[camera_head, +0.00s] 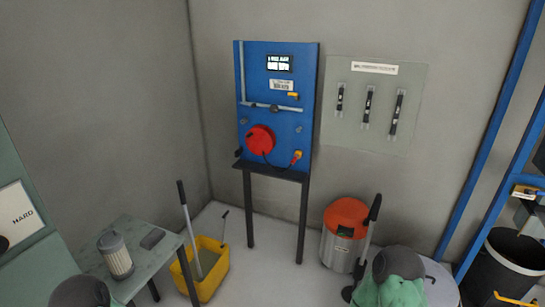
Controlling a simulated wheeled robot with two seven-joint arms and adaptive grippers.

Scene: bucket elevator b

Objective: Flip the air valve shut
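A blue panel (255,85) stands on dark legs against the back wall. A grey pipe (243,75) runs down its left side, and another grey pipe (287,107) runs across it. A small yellow lever (293,96) sits just above the right part of the cross pipe and looks roughly level; it may be the air valve handle. A red round reel (260,140) is below, with a red and yellow fitting (296,157) to its right. Neither of my grippers is in view, and nothing is seen touching the panel.
A table (135,235) with a filter cartridge (116,255) stands at left. A yellow bucket (208,275) with a long handle and an orange-topped vacuum (345,218) are on the floor around the panel. A black bin (505,265) is at right. Floor shows below the panel.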

